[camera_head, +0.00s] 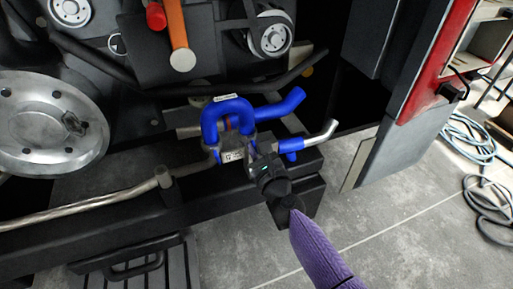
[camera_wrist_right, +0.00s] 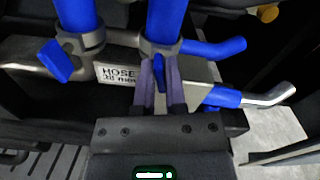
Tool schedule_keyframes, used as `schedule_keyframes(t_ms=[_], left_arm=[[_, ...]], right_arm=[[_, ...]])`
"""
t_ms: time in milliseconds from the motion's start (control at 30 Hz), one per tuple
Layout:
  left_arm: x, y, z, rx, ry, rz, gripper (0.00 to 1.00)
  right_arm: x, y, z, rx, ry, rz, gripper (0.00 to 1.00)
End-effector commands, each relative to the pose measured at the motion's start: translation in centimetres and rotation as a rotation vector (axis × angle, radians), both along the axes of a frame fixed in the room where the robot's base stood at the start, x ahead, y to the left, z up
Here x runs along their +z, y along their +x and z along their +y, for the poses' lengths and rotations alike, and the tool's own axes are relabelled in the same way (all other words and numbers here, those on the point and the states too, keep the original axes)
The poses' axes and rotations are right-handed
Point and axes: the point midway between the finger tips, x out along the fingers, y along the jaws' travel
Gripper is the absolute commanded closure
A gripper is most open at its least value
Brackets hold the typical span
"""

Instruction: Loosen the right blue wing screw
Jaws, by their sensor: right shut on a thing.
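A blue U-shaped hose (camera_head: 228,106) stands on a metal bracket, and its two legs show in the right wrist view (camera_wrist_right: 166,20). Each leg sits in a grey ring clamp, the left clamp (camera_wrist_right: 82,43) and the right clamp (camera_wrist_right: 160,46). The left blue wing screw (camera_wrist_right: 55,62) sticks out in front of the left clamp. My right gripper (camera_wrist_right: 160,76) is at the front of the right clamp, its fingers shut on the right blue wing screw, which they mostly hide. In the head view, my right gripper (camera_head: 253,152) covers the bracket's right part. My left gripper is not in view.
A label reading HOSE (camera_wrist_right: 117,75) is on the bracket between the clamps. A blue pipe (camera_head: 280,105) and a blue-sleeved metal pipe (camera_head: 318,134) stick out right. A dark frame beam (camera_head: 220,196) runs below. Open grey floor (camera_head: 370,235) lies at right.

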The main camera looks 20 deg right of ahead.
Motion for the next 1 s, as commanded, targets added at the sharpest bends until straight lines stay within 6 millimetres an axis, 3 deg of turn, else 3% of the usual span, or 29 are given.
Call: schedule_keyframes(t_ms=[533,1000], left_arm=[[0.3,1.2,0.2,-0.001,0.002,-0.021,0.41],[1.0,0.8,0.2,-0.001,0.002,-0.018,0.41]], right_arm=[[-0.1,0.0,0.2,0.001,-0.485,-0.015,1.00],[-0.2,0.0,0.2,0.001,-0.934,-0.030,1.00]])
